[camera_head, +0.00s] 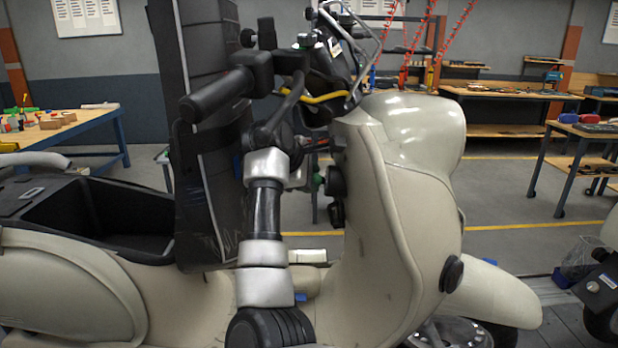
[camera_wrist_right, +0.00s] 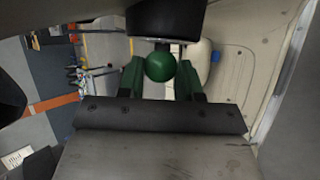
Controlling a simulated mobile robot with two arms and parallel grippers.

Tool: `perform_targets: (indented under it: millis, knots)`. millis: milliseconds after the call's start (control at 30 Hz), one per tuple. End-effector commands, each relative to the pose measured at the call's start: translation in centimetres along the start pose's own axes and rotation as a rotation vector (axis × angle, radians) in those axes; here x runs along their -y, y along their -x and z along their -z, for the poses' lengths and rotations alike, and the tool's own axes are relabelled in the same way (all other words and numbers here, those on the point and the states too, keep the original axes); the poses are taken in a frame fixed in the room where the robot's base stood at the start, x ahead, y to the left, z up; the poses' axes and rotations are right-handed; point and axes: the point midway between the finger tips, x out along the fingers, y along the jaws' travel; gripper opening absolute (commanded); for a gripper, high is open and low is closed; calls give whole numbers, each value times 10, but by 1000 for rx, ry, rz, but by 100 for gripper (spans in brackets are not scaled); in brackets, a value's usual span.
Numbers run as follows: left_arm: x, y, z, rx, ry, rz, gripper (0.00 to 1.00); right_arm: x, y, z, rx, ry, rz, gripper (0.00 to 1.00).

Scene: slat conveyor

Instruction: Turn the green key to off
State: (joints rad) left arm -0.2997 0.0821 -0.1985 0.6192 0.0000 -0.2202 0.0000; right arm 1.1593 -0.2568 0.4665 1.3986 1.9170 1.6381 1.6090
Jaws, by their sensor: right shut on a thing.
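The beige scooter (camera_head: 400,200) stands across the head view. Its green key (camera_head: 318,180) shows only as a small green spot beside a round black part on the inner side of the front shield, largely hidden by my right arm. In the right wrist view the green key (camera_wrist_right: 160,66) has a round head, just below a dark cylinder (camera_wrist_right: 165,20). My right gripper (camera_wrist_right: 161,82) has its dark green fingers on either side of the key's head, shut on it. The key's turn angle cannot be told. My left gripper is not in view.
The black handlebar grip (camera_head: 218,95) and brake lever hang above my right arm. A tall black raised seat (camera_head: 208,160) stands left of it, by the open storage bin (camera_head: 130,215). Workbenches (camera_head: 85,122) stand behind, with open floor between.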

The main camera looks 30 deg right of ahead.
Motion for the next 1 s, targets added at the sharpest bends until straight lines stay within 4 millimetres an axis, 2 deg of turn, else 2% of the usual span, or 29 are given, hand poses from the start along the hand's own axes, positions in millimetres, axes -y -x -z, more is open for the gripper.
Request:
perform_targets:
  millis: [533,1000]
  knots:
    - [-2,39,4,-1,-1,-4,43,-5,2,-1,-2,105,172,18]
    - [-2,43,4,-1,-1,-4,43,-2,0,0,0,127,208,18]
